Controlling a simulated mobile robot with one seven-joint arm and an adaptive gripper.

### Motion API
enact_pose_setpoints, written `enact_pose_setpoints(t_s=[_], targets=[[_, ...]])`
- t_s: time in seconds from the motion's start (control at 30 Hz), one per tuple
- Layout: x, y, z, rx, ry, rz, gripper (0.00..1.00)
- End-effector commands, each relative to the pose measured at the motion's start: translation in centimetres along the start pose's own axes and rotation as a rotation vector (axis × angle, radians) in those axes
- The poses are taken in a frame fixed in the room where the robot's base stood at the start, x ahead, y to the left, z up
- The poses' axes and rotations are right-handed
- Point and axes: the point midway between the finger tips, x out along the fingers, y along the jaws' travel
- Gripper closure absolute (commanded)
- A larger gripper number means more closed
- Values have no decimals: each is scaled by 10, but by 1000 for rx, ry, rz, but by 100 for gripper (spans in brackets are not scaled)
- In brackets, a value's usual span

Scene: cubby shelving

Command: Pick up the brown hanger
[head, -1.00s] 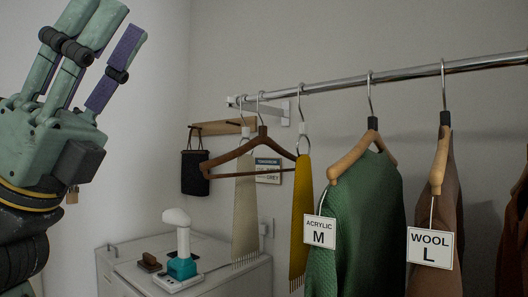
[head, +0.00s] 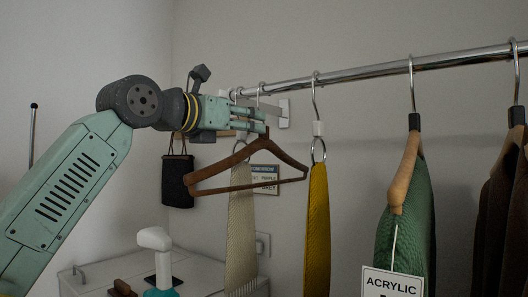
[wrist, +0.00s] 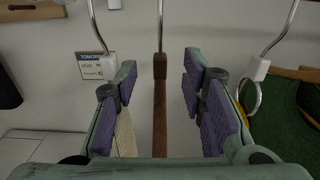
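The brown hanger (head: 272,158) is empty and hangs from the chrome rail by its metal hook, between a cream scarf and a yellow scarf. My gripper (head: 264,122) reaches in from the left, at the top of the hanger near the base of its hook. In the wrist view, my gripper (wrist: 160,98) is open, with purple finger pads on both sides. The brown hanger (wrist: 160,110) stands edge-on between the pads, with a gap visible on either side. Its hook rises straight up beyond the fingers.
The chrome rail (head: 390,72) crosses the right side. A cream scarf (head: 240,230) and a yellow scarf (head: 317,225) hang close by the hanger. A green sweater (head: 405,240) hangs further right. A black bag (head: 178,182) hangs behind. A white cabinet (head: 95,262) stands below.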

Motion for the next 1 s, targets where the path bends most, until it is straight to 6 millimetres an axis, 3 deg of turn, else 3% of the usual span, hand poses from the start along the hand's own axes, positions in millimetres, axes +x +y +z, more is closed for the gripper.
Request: enact_pose_setpoints(t_s=[0.27, 0.53, 0.77, 1.0], targets=[[26, -1, 1, 0, -2, -3, 62], [64, -2, -2, -2, -2, -4, 62], [67, -1, -5, -2, -3, -3, 62], [67, -1, -5, -2, -3, -3, 77]])
